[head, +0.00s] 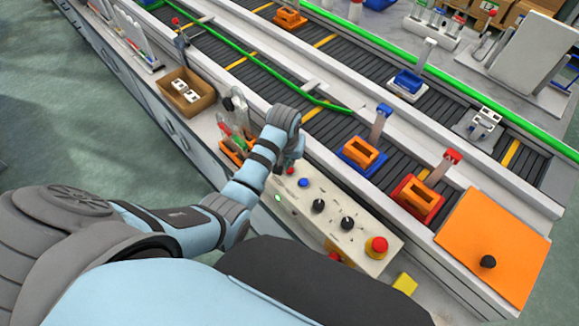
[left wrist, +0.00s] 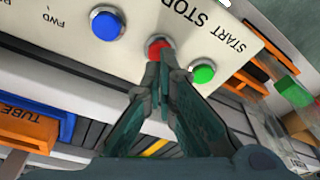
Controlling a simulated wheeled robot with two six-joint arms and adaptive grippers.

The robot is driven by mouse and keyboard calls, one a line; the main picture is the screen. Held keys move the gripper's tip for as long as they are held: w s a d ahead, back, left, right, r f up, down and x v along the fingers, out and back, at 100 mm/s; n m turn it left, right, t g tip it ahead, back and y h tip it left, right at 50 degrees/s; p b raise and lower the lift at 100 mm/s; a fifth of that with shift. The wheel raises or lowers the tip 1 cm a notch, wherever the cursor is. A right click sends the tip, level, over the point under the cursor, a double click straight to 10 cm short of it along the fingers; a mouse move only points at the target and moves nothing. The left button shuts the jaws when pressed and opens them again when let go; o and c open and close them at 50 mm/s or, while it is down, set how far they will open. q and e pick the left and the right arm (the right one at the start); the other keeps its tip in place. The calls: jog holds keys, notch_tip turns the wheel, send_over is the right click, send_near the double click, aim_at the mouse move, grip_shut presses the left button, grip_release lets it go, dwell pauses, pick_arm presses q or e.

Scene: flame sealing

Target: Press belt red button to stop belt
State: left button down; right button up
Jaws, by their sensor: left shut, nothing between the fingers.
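The belt's control panel (head: 335,222) is a white box beside the conveyor. Its small red button (head: 290,170) shows near my left gripper (head: 294,160) in the head view. In the left wrist view the red button (left wrist: 157,46), by the word STOP, sits between a blue button (left wrist: 106,24) and a green button (left wrist: 203,71). My left gripper (left wrist: 160,62) is shut and empty, its fingertips over the lower part of the red button. I cannot tell whether they touch it. The green button is not clear in the head view. My right gripper is not in view.
The panel also carries black knobs (head: 347,223) and a large red emergency knob (head: 376,246). A cardboard box (head: 185,92) and a tool rack (head: 232,148) lie beyond my left arm.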

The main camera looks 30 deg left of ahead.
pick_arm(q)
jog(key=shift+f+b, duration=0.55)
jog(key=shift+f, duration=0.5)
dwell(0.4)
jog(key=shift+r+p, duration=0.4)
jog(key=shift+r, duration=0.05)
notch_tip(320, 180, up, 3)
jog(key=p, duration=0.2)
jog(key=shift+f+p, duration=0.2)
jog(key=shift+p, duration=0.1)
notch_tip(320, 180, up, 5)
jog(key=shift+f+b, duration=0.2)
jog(key=shift+b, duration=0.25)
